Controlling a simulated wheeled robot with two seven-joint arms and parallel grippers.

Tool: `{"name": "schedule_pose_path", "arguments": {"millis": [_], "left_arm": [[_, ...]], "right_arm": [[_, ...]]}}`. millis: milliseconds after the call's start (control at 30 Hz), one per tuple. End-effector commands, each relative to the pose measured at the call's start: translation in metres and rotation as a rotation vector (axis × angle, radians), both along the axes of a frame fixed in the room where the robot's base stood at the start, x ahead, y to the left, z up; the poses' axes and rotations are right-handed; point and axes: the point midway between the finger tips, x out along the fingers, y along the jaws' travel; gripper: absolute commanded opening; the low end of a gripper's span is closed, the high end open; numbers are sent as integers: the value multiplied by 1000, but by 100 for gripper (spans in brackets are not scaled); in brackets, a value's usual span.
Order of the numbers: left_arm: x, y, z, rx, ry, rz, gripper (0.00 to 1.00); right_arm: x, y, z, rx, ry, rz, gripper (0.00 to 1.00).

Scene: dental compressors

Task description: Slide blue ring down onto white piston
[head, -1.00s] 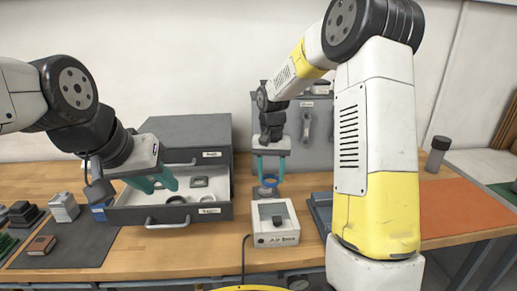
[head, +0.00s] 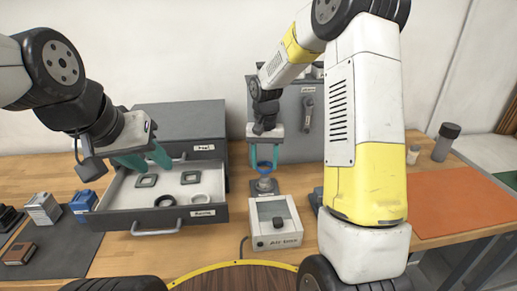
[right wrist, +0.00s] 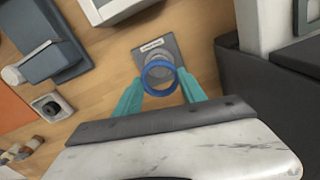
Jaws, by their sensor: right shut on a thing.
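The blue ring (head: 265,167) is held between the teal fingers of my right gripper (head: 265,161). In the right wrist view, the right gripper (right wrist: 160,92) grips the blue ring (right wrist: 146,78) from both sides. The white piston (head: 264,184) stands on a small dark base just below the ring. In the right wrist view the pale piston (right wrist: 158,63) shows partly through and behind the ring, a little off its centre. I cannot tell whether ring and piston touch. My left gripper (head: 144,161) is open and empty above the open drawer.
The open drawer (head: 170,218) holds several rings and square seals. A white box (head: 274,238) stands in front of the piston. A grey tool panel (head: 292,110) stands behind. Small boxes (head: 42,209) lie on the dark mat at left; an orange mat (head: 462,205) is at right.

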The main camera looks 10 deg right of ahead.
Motion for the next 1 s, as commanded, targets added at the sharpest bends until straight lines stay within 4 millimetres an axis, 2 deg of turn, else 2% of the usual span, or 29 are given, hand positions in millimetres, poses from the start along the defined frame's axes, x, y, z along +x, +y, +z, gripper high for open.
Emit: {"name": "schedule_pose_path", "arguments": {"millis": [167, 1000], "left_arm": [[0, 0, 0, 0, 0, 0, 36], [0, 0, 0, 0, 0, 0, 36]], "right_arm": [[-1, 0, -19, -1, 2, 0, 15], [-1, 0, -22, 0, 0, 0, 15]]}}
